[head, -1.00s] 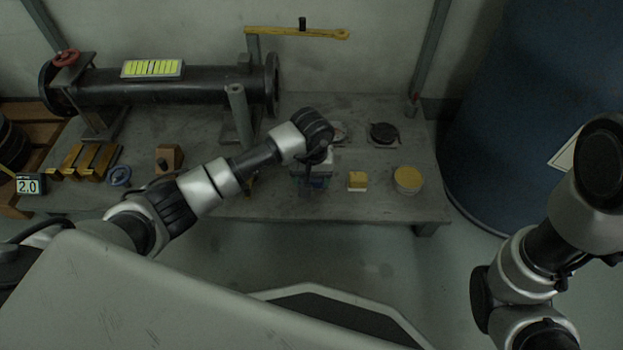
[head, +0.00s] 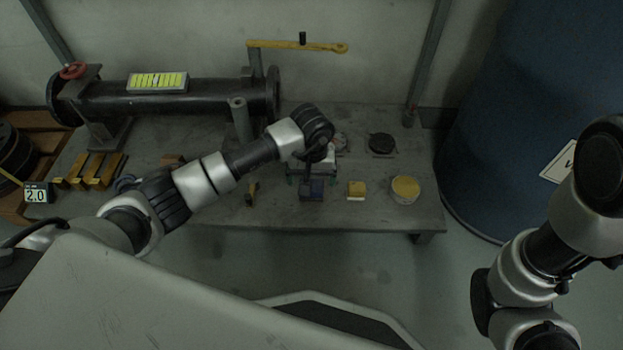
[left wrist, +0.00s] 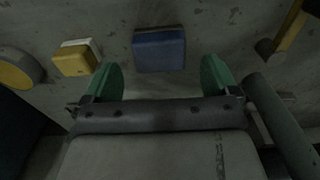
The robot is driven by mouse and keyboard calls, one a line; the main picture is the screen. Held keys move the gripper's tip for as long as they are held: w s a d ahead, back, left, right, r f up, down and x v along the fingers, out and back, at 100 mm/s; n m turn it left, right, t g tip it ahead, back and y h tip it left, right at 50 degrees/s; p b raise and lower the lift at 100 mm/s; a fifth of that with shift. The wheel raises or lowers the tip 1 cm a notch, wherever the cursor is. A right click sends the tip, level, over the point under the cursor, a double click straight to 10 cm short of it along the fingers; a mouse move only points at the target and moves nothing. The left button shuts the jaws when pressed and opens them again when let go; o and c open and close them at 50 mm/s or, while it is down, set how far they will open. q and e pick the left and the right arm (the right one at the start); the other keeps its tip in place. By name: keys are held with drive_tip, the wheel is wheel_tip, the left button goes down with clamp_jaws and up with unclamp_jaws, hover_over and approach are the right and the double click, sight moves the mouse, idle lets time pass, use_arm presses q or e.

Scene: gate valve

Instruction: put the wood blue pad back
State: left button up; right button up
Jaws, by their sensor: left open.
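The blue pad (head: 313,189) is a small dark blue block on the grey table near its front edge. It also shows in the left wrist view (left wrist: 159,50), lying flat just beyond the fingertips. My left gripper (head: 310,180) is low over the table on the wall side of the pad. In the left wrist view its two green fingers (left wrist: 162,75) are spread apart with nothing between them, and the pad is roughly centred ahead of the gap. Whether the fingertips touch the table cannot be told. My right arm is at the right edge; its gripper is not visible.
A yellow-and-white block (head: 356,190) and a round yellow-topped tin (head: 405,189) stand right of the pad. A dark disc (head: 381,143) lies behind them. A small dark-and-yellow tool (head: 252,192) lies to the left. A black flanged pipe (head: 205,103) spans the back left.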

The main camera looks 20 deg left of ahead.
use_arm(q)
wheel_tip(320, 180, up, 8)
drive_tip(key=p, duration=0.3)
drive_tip(key=shift+f, duration=0.25)
